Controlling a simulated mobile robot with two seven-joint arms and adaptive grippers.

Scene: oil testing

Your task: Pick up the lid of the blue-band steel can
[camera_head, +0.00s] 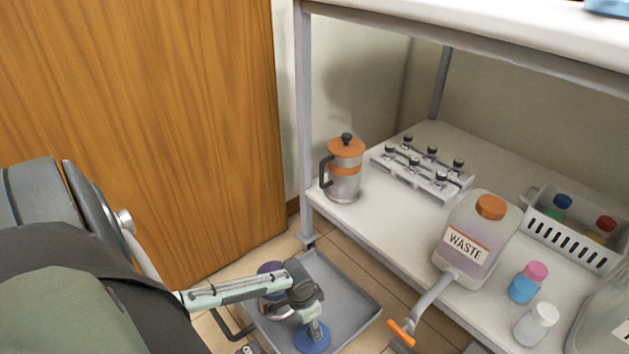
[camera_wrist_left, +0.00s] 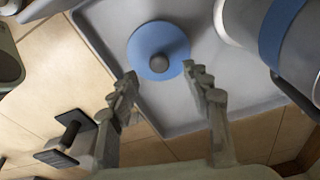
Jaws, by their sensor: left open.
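The lid is a blue disc with a grey knob; it lies in the grey tray (camera_head: 345,290) on the floor, seen in the head view (camera_head: 311,342) and the left wrist view (camera_wrist_left: 147,42). The blue-band steel can (camera_wrist_left: 248,22) stands apart from the lid, at the right of the wrist view; in the head view the can (camera_head: 271,268) is partly hidden by my left arm. My left gripper (camera_head: 312,322) is open and empty above the lid. In the wrist view its fingertips (camera_wrist_left: 159,72) are either side of the lid's near edge. My right gripper is not in view.
A white shelf beside the tray holds an orange-lidded steel pot (camera_head: 345,178), a vial rack (camera_head: 420,178), a WASTE jug (camera_head: 478,240), small bottles (camera_head: 527,283) and a white basket (camera_head: 573,237). A wooden panel (camera_head: 150,110) stands behind. The tray's right part is clear.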

